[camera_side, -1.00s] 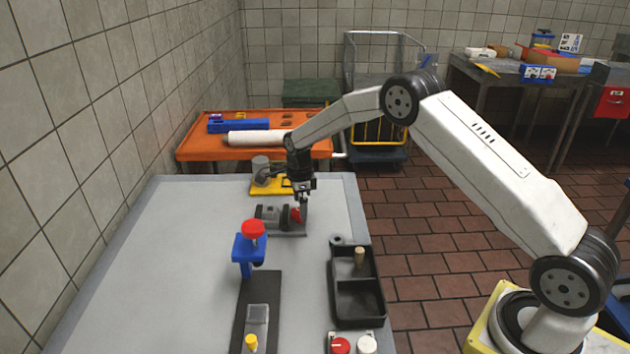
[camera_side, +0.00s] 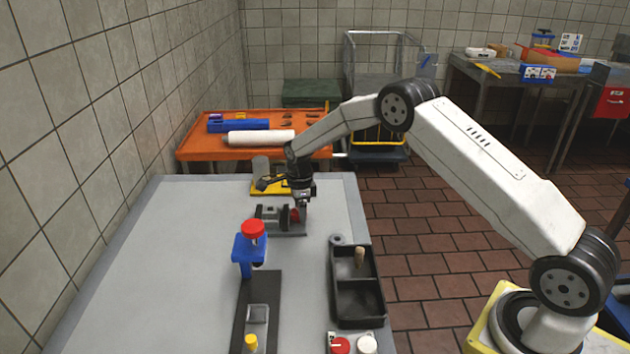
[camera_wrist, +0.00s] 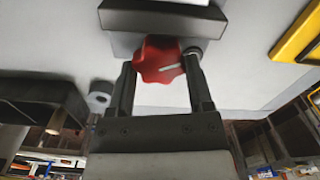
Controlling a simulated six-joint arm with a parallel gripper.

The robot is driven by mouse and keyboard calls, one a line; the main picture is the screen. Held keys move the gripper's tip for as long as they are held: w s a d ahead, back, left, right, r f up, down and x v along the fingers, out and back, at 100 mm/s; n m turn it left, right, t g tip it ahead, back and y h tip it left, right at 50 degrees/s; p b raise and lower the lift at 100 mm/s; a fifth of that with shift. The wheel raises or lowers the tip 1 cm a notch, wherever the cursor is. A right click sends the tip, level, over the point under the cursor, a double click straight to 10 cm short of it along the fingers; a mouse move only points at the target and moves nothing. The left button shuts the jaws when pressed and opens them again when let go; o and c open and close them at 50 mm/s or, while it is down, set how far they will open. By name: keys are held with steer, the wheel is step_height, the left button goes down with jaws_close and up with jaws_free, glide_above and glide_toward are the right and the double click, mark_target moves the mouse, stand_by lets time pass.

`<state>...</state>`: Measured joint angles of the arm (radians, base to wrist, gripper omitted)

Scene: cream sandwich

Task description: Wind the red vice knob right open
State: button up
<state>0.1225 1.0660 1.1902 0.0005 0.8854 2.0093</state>
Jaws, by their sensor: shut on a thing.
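The small grey vice (camera_side: 268,214) stands near the far right part of the table, on a grey base. Its red knob (camera_side: 295,215) faces right, and my gripper (camera_side: 301,208) is at it from the right, partly covering it. In the wrist view the lobed red knob (camera_wrist: 158,58), with a pale line on its face, sits between the two fingers of my gripper (camera_wrist: 160,82), which is shut on it. A dark vice part (camera_wrist: 162,18) lies beyond the knob. The gap between the vice jaws is hard to judge.
A blue stand with a red top (camera_side: 250,247) is nearer the camera. A black tray (camera_side: 333,290) holding a wooden peg (camera_side: 360,257) lies to the right. A yellow-based fixture (camera_side: 262,189) is just behind the vice. The table's left side is clear.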

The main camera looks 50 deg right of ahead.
steer(key=shift+n, duration=0.3)
steer(key=shift+w+n, duration=0.1)
steer(key=shift+n, duration=2.7)
steer(key=o, duration=1.3)
steer(key=shift+c, duration=0.2)
steer(key=shift+r, duration=0.1)
steer(key=shift+w+m, duration=0.1)
steer(key=shift+m, duration=0.3)
